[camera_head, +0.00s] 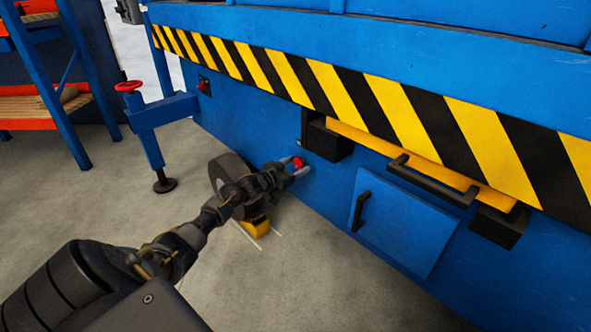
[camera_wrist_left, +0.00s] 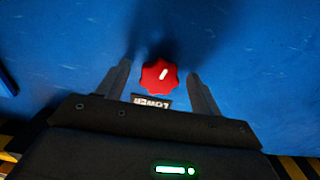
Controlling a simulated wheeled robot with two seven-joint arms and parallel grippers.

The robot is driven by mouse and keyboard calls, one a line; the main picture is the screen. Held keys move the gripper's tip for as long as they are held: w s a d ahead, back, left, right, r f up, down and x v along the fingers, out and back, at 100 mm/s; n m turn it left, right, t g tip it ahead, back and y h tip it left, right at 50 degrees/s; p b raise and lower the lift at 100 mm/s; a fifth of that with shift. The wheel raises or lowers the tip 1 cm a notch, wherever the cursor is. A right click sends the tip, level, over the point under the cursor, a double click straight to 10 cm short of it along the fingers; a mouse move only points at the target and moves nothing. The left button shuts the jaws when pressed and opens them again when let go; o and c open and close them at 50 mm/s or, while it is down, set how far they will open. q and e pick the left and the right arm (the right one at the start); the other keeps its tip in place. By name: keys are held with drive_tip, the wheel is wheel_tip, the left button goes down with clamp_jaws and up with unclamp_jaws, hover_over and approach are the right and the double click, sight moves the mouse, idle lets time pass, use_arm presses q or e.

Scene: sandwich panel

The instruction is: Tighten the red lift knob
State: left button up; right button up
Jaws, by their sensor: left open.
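The red knob (camera_head: 298,162) sits low on the blue machine side, left of a small blue door. In the left wrist view the knob (camera_wrist_left: 160,77) is star-shaped with a white pointer mark. A small dark label (camera_wrist_left: 151,102) beside it seems to read "LOWER", upside down. My left gripper (camera_head: 298,170) is open at the panel. In the wrist view its fingers (camera_wrist_left: 157,85) stand on either side of the knob, with blue panel visible between each finger and the knob. My right gripper is not in view.
A black bracket (camera_head: 326,139) juts out just above right of the knob. The blue door (camera_head: 405,222) has a black handle. A red handwheel (camera_head: 128,86) tops a blue outrigger leg at left. Another red control (camera_head: 203,86) is farther left. Open concrete floor lies below.

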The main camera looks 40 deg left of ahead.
use_arm(q)
drive_tip(key=c, duration=1)
